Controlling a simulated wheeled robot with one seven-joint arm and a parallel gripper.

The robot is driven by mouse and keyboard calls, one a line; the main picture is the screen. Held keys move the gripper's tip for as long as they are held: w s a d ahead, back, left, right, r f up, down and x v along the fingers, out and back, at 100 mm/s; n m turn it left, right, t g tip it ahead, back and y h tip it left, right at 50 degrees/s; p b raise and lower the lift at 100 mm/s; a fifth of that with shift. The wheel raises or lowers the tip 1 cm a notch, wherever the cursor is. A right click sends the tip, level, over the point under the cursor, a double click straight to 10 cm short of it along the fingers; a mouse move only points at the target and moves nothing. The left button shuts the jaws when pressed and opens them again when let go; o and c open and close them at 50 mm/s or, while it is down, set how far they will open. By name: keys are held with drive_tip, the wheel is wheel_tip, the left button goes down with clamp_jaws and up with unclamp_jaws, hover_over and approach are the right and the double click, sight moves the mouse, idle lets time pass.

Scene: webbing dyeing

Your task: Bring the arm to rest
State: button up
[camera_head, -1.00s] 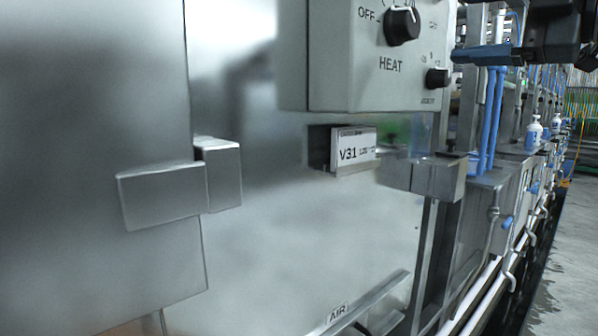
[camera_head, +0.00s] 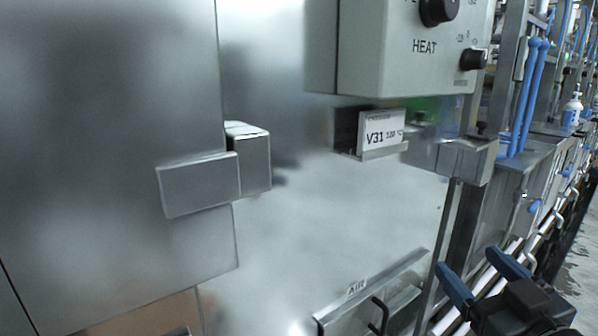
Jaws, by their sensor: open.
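My gripper (camera_head: 482,272) is at the lower right of the head view. Its two blue-tipped fingers stand apart with nothing between them, and its dark body runs off the bottom edge. It appears in front of the lower pipes of the machine line, to the right of the AIR handle. The rest of my arm is out of view.
A grey control box (camera_head: 412,55) with a HEAT knob hangs at the top. Below it are a V31 card (camera_head: 381,131) and a steel block (camera_head: 466,161). A steel door (camera_head: 110,130) with a latch (camera_head: 200,184) fills the left. A bottle (camera_head: 571,112) stands far right.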

drive_tip(key=s+a+f+m+g+h+p, duration=0.1)
drive_tip(key=s+f+m+h, duration=0.1)
drive_tip(key=s+f, duration=0.5)
drive_tip(key=s+a+f+m+g+h+p, duration=0.15)
drive_tip(key=s+f, duration=0.25)
drive_tip(key=s, duration=0.6)
drive_tip(key=s+r+g+p, duration=0.1)
drive_tip(key=s+r, duration=0.1)
drive_tip(key=s, duration=1.9)
drive_tip(key=shift+s+a+r+y, duration=0.15)
drive_tip(key=shift+a+r+y, duration=0.2)
drive_tip(key=shift+a+y, duration=0.1)
drive_tip(key=shift+c, duration=0.3)
